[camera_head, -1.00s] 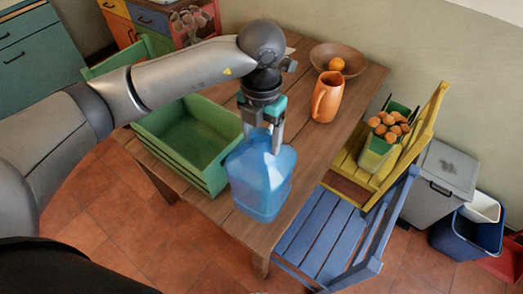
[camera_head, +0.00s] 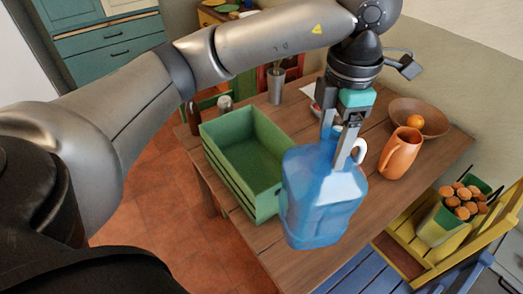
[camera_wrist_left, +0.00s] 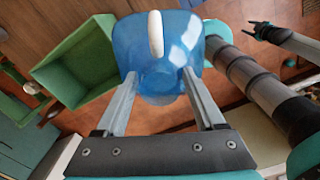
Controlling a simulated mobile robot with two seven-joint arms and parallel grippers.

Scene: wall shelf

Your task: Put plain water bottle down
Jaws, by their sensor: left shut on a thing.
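The plain water bottle (camera_head: 318,205) is a large translucent blue jug with a white handle (camera_head: 359,151). It is upright at the table's near edge, just right of the green crate; I cannot tell whether its base touches the tabletop. My left gripper (camera_head: 342,150) points down and is shut on the bottle's top. In the left wrist view the blue bottle (camera_wrist_left: 160,60) sits between the two fingers, with its white handle upward in the picture. What seems to be my right gripper (camera_wrist_left: 268,32) shows small at the top right there; its jaws are unclear.
The wooden table (camera_head: 290,262) holds the open, empty green crate (camera_head: 233,184), an orange pitcher (camera_head: 400,153) and a brown bowl (camera_head: 432,120) with an orange fruit. A yellow chair (camera_head: 408,232) with a green planter and a blue chair stand at the right. Bare tabletop shows near the pitcher.

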